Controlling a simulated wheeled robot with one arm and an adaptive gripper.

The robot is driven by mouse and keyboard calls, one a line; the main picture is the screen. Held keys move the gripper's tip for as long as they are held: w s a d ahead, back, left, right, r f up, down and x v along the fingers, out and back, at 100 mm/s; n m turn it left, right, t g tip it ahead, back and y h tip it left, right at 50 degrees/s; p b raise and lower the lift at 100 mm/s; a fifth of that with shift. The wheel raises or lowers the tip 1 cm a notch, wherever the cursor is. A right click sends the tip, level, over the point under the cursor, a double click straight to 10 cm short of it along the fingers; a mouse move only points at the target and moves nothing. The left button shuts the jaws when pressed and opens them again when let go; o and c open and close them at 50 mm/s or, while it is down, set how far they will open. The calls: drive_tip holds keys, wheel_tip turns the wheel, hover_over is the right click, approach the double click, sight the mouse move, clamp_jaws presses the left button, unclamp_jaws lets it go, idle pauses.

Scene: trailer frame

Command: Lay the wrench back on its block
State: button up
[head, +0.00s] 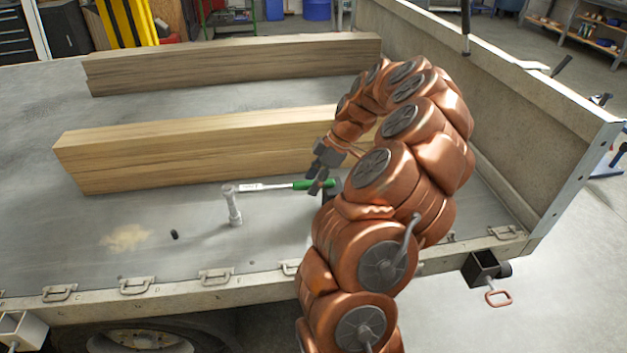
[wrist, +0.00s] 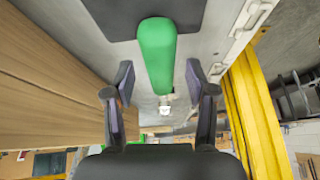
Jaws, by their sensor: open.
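The wrench (head: 262,186) is a long silver ratchet with a green handle and a socket piece standing down to the bed at its left end. It lies level, with its handle end beside my gripper (head: 319,178). A dark block (head: 329,196) shows under the handle end, partly hidden by my arm. In the wrist view the green handle (wrist: 157,58) appears between the two fingers of my open gripper (wrist: 159,78), with a gap on each side. A dark flat surface (wrist: 120,16), seemingly the block, is behind the handle's near end.
A thick wooden beam (head: 190,150) lies behind the wrench, with a second beam (head: 235,64) farther back. The trailer's side wall (head: 490,120) stands to the right. A small black piece (head: 174,235) lies on the bed at left.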

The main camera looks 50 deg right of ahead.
drive_tip(key=v, duration=1.2)
